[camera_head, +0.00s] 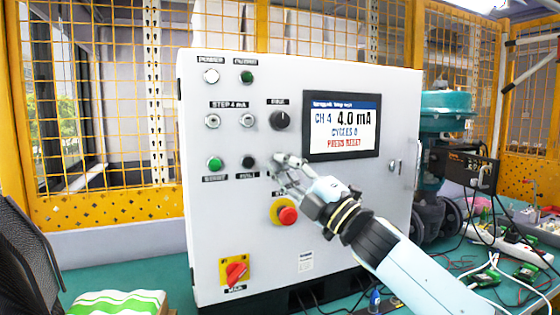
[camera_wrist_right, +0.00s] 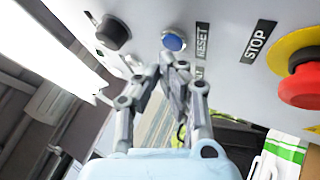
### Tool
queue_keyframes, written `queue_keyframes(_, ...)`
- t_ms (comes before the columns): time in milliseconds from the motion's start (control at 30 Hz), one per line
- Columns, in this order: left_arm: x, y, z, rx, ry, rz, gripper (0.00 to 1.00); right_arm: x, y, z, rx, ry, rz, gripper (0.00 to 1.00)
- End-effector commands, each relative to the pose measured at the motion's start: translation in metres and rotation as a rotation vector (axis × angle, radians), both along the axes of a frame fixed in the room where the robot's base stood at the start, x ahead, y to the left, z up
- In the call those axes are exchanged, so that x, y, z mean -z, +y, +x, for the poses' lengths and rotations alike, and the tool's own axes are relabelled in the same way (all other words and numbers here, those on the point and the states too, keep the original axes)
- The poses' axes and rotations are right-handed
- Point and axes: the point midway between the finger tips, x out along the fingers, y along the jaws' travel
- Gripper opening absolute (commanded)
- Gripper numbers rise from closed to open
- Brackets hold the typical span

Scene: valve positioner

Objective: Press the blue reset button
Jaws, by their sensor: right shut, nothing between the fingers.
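The blue reset button (camera_wrist_right: 174,42) shows in the right wrist view on the grey panel, beside the label RESET (camera_wrist_right: 202,40). My right gripper (camera_wrist_right: 174,64) is shut and empty, with its fingertips just below the button in that view. I cannot tell whether they touch it. In the head view my right gripper (camera_head: 284,161) is at the front of the white control cabinet (camera_head: 330,210) and hides the blue button. My left gripper is not in view.
A red emergency stop (camera_head: 287,215) on a yellow plate sits just below the gripper. A black knob (camera_head: 279,120) is above it. A screen (camera_head: 341,127) reads CH 4, 4.0 mA. A red main switch (camera_head: 236,272) is lower left. Cables (camera_head: 490,260) lie at the right.

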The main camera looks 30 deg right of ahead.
Motion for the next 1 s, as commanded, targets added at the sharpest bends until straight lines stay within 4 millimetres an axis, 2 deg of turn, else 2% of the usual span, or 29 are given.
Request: queue_keyframes(1000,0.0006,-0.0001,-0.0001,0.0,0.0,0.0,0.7,-0.0001,-0.0005,0.0103,0.0,0.0,0.001,0.0)
